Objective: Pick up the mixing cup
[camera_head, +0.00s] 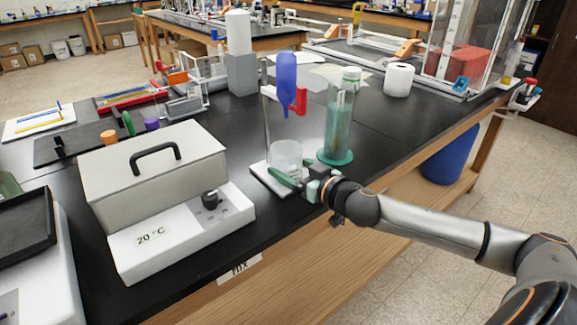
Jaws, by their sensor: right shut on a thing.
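The mixing cup (287,153) is a clear, open-topped vessel. It stands upright at the white base plate (262,184) of a small stand, under a blue funnel-like vessel (286,80) with a red clamp part (299,102). My right gripper (296,174) reaches in from the right and is shut on the lower part of the cup, with green fingers at its sides. I cannot tell whether the cup's bottom touches the plate. My left gripper is not in view.
A tall greenish cylinder (339,125) on a round green foot stands close behind the right gripper. A white heated box marked 20 °C (180,235) sits to the left. A white roll (398,79) stands farther back. The black bench's front edge runs just below the gripper.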

